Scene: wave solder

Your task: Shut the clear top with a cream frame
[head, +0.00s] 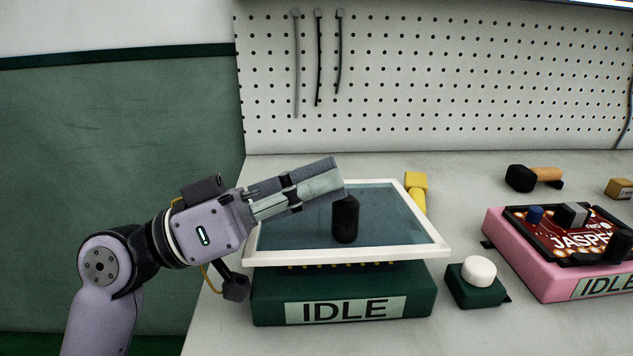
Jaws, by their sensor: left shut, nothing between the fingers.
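The clear top with a cream frame (440,251) sits over a dark green box labelled IDLE (260,300), left of centre in the head view. The top is tilted, with a dark gap between its front edge and the box. A black knob (345,220) stands on the clear pane. My left gripper (338,176) is shut and empty. It reaches in from the left over the top's left and rear part, close to the knob; I cannot tell whether it touches the pane. My right gripper is not in view.
A green block with a white button (479,271) stands right of the box. A pink unit (540,275) with a red board is further right. A yellow item (416,187) is behind the top. A pegboard (430,80) with hanging ties closes off the back.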

